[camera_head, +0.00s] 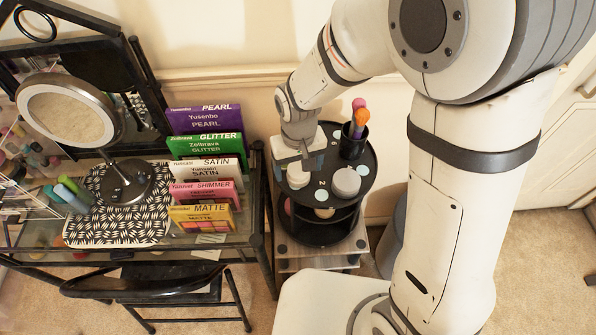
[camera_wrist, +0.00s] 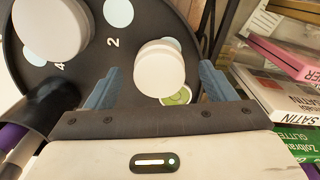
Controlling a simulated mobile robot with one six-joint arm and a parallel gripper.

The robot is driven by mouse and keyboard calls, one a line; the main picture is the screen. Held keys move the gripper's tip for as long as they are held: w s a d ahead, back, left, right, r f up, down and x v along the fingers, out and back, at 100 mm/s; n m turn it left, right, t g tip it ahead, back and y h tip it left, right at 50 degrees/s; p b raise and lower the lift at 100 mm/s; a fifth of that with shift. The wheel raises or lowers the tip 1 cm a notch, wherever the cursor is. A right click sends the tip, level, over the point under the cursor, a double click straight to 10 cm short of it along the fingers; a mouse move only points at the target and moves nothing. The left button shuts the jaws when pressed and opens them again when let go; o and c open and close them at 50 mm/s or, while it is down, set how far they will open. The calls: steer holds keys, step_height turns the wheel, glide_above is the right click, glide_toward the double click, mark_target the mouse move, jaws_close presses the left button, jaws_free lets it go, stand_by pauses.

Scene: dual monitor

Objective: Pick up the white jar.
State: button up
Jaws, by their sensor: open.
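A white jar (camera_head: 298,179) with a rounded lid stands on the upper tier of a round black stand (camera_head: 330,208). The jar also shows in the wrist view (camera_wrist: 158,68), near the number 2. My gripper (camera_head: 298,168) is above the stand and points down. In the wrist view its blue-grey fingers (camera_wrist: 160,76) are apart, one on each side of the jar, with gaps showing. A second, larger pale jar (camera_head: 346,182) stands to the right; it is at the upper left in the wrist view (camera_wrist: 52,28).
A black cup (camera_head: 353,146) with coloured brushes stands at the back of the stand. A row of upright palettes (camera_head: 205,170) is close on the left. A round mirror (camera_head: 70,110) and a patterned mat (camera_head: 95,222) are on the glass table farther left.

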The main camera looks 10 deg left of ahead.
steer(key=shift+f, duration=0.25)
steer(key=shift+c, duration=0.4)
steer(key=c, duration=1)
